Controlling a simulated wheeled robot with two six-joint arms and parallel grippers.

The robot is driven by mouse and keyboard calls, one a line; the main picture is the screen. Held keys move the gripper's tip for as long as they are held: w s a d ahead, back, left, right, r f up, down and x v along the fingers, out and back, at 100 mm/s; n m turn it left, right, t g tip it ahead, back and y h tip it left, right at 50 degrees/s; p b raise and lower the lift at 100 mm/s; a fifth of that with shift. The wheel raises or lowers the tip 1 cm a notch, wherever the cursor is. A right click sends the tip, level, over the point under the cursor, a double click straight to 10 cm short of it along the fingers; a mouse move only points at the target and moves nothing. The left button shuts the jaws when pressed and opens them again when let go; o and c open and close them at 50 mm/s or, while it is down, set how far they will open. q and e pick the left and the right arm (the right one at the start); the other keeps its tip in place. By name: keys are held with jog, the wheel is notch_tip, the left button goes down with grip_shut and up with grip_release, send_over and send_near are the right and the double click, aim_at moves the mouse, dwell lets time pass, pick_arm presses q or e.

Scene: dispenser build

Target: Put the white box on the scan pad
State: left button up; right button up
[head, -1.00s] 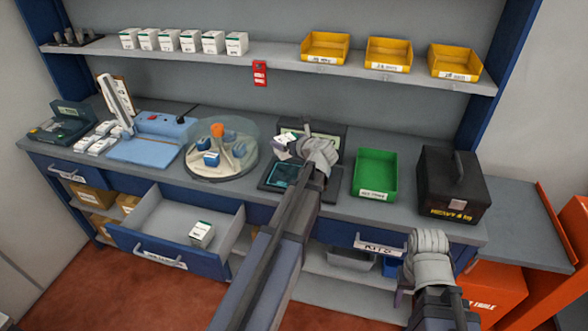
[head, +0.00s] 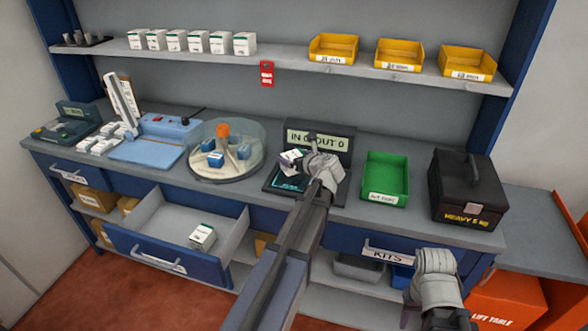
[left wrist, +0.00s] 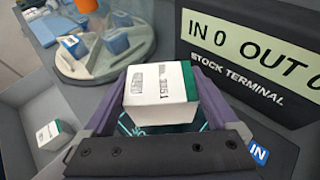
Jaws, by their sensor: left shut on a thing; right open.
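A white box (left wrist: 159,97) with a green edge and printed text is held between the fingers of my left gripper (left wrist: 165,120). In the head view the held box (head: 291,161) is over the scan pad (head: 287,183), a dark pad with a lit cyan face in front of the stock terminal (head: 318,140). The gripper and box hide part of the pad. Whether the box touches the pad cannot be told. My left gripper (head: 306,160) is shut on the box. My right arm (head: 437,275) is low at the right; its fingers are not clearly visible.
Another white box (head: 202,236) lies in the open drawer (head: 150,217). A round clear-covered carousel (head: 227,150) stands left of the pad, a green bin (head: 385,179) and a black heavy case (head: 467,190) right. White boxes (head: 191,41) and yellow bins (head: 400,54) line the shelf.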

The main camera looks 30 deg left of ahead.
pick_arm(q)
notch_tip(320, 180, down, 4)
jog(key=b, duration=0.3)
jog(key=shift+r, duration=0.3)
jog(key=o, duration=1.2)
jog(key=shift+f, duration=0.2)
jog(key=shift+o, duration=0.2)
